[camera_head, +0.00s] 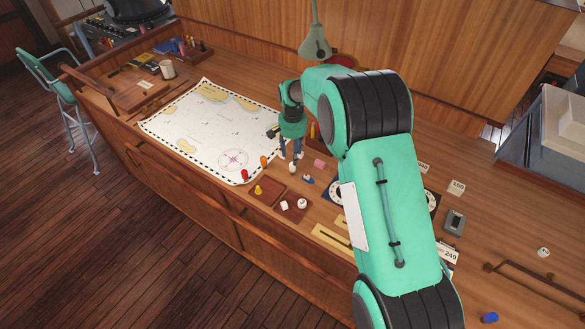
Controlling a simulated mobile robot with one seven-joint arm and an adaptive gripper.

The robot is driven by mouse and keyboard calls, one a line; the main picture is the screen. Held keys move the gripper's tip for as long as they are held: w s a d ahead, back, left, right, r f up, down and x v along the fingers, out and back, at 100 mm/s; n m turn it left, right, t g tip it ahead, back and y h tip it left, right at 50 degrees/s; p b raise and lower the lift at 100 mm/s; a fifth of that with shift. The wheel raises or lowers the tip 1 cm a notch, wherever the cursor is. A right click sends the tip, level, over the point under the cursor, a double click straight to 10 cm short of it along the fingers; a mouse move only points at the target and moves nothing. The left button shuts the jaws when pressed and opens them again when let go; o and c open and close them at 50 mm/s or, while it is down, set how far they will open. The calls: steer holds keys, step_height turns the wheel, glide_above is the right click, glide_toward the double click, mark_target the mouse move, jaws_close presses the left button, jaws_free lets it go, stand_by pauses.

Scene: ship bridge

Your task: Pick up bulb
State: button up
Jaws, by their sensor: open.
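My gripper (291,157) points down over the desk, right of the chart, with its fingers apart. A small whitish object (292,168), perhaps the bulb, is directly below and between the fingertips. It is too small to tell its shape for certain, or whether the fingers touch it. My large green arm hides part of the desk to the right of the gripper.
The chart (196,143) covers the desk's left middle. Near the gripper are a pink block (319,164), a blue piece (307,180), an orange peg (264,161), a red peg (245,175) and a yellow pawn (258,190). A lamp (316,48) hangs behind.

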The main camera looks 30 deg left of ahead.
mark_target(292, 166)
steer(key=shift+f, duration=1.4)
steer(key=shift+f, duration=0.1)
steer(key=shift+s+f+p, duration=0.1)
steer(key=shift+f+p, duration=0.5)
steer(key=shift+f, duration=1.85)
steer(key=c, duration=0.9)
